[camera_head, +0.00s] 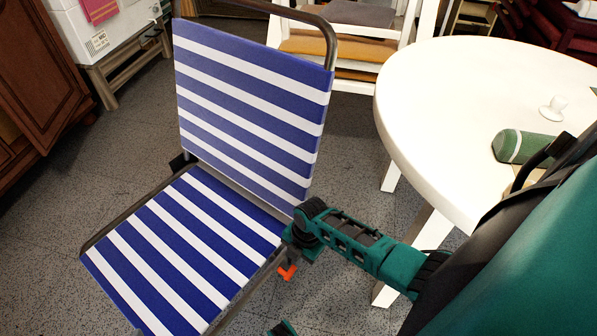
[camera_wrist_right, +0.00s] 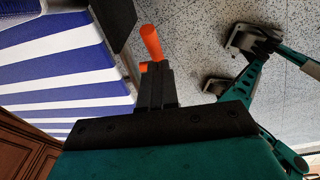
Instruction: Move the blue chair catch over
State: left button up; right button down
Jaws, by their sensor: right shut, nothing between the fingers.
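The folding chair has blue and white stripes, with its backrest (camera_head: 245,110) upright and its seat (camera_head: 185,255) flat. A dark joint piece (camera_head: 183,162) shows at the left where back and seat meet. The matching right side is hidden behind my right arm. In the right wrist view a black plate (camera_wrist_right: 113,22) lies beside the striped fabric (camera_wrist_right: 65,65); I cannot tell whether it is the catch. My right gripper (camera_head: 287,271) is at the seat's right edge, its orange tips together and empty. It also shows in the wrist view (camera_wrist_right: 150,55). I cannot tell whether it touches the chair.
A round white table (camera_head: 440,95) stands close on the right, with a green roll (camera_head: 520,147) and a small white cup (camera_head: 552,107) on it. White chairs (camera_head: 335,47) stand behind. A wooden cabinet (camera_head: 35,75) is at the left. Speckled floor (camera_head: 120,170) is clear left of the chair.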

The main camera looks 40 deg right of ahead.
jog(key=shift+w+d+f, duration=0.1)
jog(key=shift+w+f, duration=0.05)
jog(key=shift+f, duration=0.4)
jog(key=shift+w+d+f, duration=0.1)
pick_arm(q)
jog(key=shift+w+d+r, duration=0.2)
jog(key=shift+r, duration=0.05)
pick_arm(e)
jog(key=shift+w+d+f+b, duration=0.3)
jog(key=shift+d+f+b, duration=0.45)
jog(key=shift+f, duration=0.2)
pick_arm(q)
jog(key=shift+s+d+f+h, duration=0.15)
jog(key=shift+f+h, duration=0.15)
jog(key=shift+f, duration=0.1)
pick_arm(e)
jog(key=shift+d, duration=0.15)
pick_arm(q)
jog(key=shift+r, duration=0.1)
